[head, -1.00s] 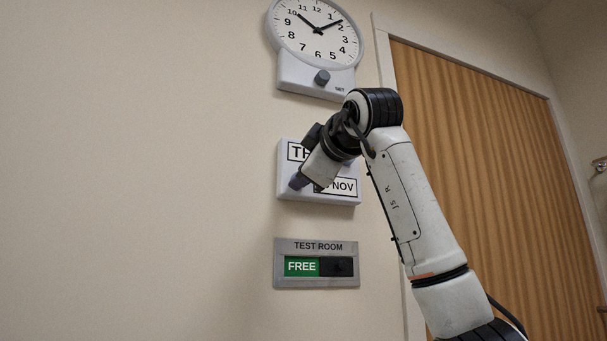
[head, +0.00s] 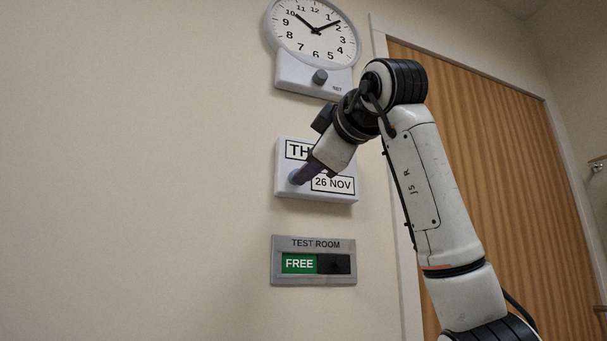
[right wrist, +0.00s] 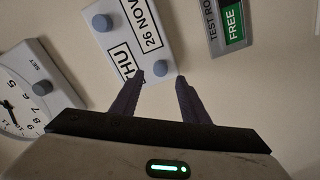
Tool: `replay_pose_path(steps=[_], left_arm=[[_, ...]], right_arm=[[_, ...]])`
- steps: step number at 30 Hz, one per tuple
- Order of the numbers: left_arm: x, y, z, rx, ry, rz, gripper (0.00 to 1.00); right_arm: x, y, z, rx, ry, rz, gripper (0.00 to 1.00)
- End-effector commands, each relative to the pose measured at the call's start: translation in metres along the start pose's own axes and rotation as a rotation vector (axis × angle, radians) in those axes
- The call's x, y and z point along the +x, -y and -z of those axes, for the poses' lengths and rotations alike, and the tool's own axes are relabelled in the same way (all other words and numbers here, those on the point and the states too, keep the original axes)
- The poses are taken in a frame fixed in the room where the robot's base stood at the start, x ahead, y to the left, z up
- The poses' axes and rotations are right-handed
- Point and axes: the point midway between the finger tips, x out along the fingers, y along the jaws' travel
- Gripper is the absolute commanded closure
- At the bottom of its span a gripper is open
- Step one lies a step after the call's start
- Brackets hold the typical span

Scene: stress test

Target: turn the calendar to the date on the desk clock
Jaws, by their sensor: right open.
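The calendar (head: 345,197) is a white wall-mounted box with a day window partly hidden by my gripper and a date window reading 26 NOV. In the right wrist view the calendar (right wrist: 126,40) reads THU and 26 NOV. It has a grey-blue knob (right wrist: 160,68) beside the date and another knob (right wrist: 102,22) beside the day. My right gripper (right wrist: 160,78) is open, its two dark fingers at either side of the date knob; I cannot tell whether they touch it. In the head view it comes from the upper right. No desk clock is in view. My left gripper is not in view.
A round wall clock (head: 313,28) with a knob (head: 320,77) marked SET hangs above the calendar. Below is a TEST ROOM sign (head: 314,281) showing FREE. A wooden door (head: 480,140) is at the right. The wall at the left is bare.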

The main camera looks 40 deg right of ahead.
Motion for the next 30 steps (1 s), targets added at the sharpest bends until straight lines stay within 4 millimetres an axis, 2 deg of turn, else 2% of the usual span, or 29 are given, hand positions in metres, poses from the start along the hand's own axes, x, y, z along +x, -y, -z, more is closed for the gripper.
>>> replay_pose_path(steps=[3,9,30], left_arm=[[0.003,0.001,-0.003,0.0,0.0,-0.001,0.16],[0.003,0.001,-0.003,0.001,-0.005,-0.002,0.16],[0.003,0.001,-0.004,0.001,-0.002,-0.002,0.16]], right_arm=[[-0.025,0.001,0.0,-0.001,-0.003,-0.002,0.59],[-0.049,0.0,0.0,0.0,-0.001,-0.001,0.59],[-0.053,0.0,0.0,0.0,0.0,0.001,0.59]])
